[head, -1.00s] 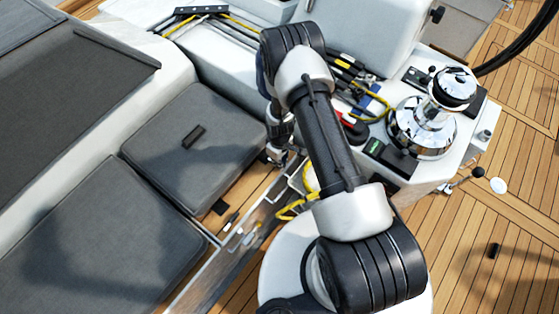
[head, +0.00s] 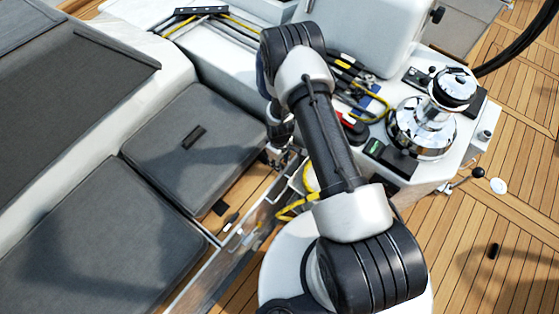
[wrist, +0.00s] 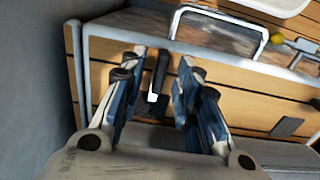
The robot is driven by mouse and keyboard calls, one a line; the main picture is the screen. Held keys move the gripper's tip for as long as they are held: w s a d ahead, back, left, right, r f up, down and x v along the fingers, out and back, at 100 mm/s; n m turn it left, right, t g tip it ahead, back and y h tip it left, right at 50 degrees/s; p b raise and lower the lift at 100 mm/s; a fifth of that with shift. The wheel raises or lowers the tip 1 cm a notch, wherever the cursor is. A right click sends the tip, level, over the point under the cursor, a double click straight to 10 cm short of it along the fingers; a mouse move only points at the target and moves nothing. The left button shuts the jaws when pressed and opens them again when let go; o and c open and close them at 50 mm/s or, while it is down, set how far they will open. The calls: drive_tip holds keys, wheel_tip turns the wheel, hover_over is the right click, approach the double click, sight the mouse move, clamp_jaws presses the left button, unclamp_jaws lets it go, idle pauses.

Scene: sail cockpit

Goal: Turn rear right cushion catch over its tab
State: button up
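The grey rear cushion (head: 190,150) lies on the seat, and my gripper (wrist: 158,95) is down at its right rear corner, mostly hidden behind my arm in the head view. In the wrist view the gripper is open. Between its two fingers shows a slim dark catch (wrist: 161,70) with a pale end, seemingly the rear right catch. The fingers appear apart from it. A dark patch (wrist: 172,92) beside it may be its tab; whether the catch lies over it I cannot tell. Another dark tab (head: 219,208) hangs at the cushion's front right corner and also shows in the wrist view (wrist: 285,127).
A second grey cushion (head: 100,235) lies nearer. A chrome winch (head: 425,120) and tools (head: 355,80) sit on the white console.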

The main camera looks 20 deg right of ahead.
wheel_tip(320, 180, up, 12)
idle(0.4)
idle(0.4)
